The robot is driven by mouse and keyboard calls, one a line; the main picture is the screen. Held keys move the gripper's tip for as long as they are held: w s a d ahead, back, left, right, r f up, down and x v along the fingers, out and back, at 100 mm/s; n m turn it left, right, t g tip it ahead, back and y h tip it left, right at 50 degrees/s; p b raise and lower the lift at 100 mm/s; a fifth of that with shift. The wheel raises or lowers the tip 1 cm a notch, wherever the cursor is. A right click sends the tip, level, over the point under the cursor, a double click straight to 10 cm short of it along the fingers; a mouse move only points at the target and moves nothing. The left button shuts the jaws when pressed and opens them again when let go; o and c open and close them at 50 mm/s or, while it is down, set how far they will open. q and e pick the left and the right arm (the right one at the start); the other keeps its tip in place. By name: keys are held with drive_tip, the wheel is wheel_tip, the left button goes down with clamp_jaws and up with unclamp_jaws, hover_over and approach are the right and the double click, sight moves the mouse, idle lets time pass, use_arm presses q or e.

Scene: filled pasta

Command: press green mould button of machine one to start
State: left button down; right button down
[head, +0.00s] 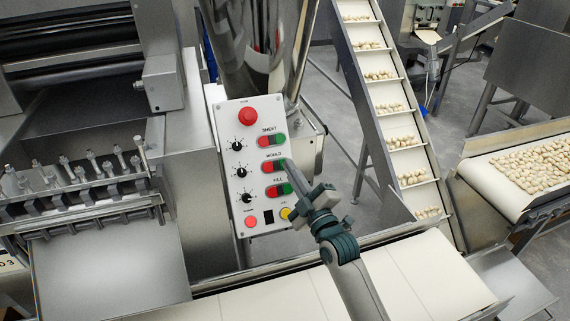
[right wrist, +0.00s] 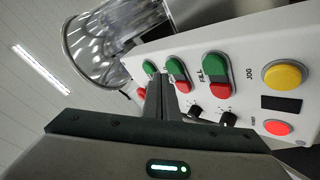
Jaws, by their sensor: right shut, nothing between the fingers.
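The white control panel (head: 229,125) of the machine stands upright in the middle of the head view. Its mould button pair (head: 270,167) is the middle of three red-and-green pairs, with the green half on the right. The pair also shows in the right wrist view, its green half (right wrist: 175,66) just right of my fingertips. My right gripper (head: 288,166) is shut and empty, its thin fingertips at the right edge of the mould green half. In the right wrist view the fingers (right wrist: 154,80) partly cover the panel. I cannot tell whether they touch the button. My left gripper is out of view.
The sheet pair (head: 271,141) is above and the fill pair (head: 279,190) below, close to my fingers. A red stop button (head: 248,116), black knobs and a yellow jog button (right wrist: 284,75) share the panel. A pale conveyor (head: 405,275) runs below my right arm.

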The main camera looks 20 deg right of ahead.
drive_tip(key=shift+w+f, duration=0.15)
drive_tip(key=shift+w, duration=0.05)
idle(0.7)
drive_tip(key=shift+w+f, duration=0.1)
drive_tip(key=shift+w, duration=0.1)
drive_tip(key=shift+w+f+b, duration=0.2)
drive_tip(key=shift+w+b, duration=0.1)
idle(1.0)
idle(0.4)
drive_tip(key=shift+s+r+p, duration=0.45)
drive_tip(key=shift+s+p, duration=0.25)
drive_tip(key=shift+p, duration=0.1)
drive_tip(key=s+r+p, duration=0.1)
drive_tip(key=s+p, duration=0.1)
drive_tip(key=s, duration=0.1)
drive_tip(key=s+r+p, duration=0.1)
drive_tip(key=p, duration=0.1)
drive_tip(key=shift+s+d+r, duration=0.1)
drive_tip(key=shift+s+r, duration=0.05)
drive_tip(key=shift+r, duration=0.2)
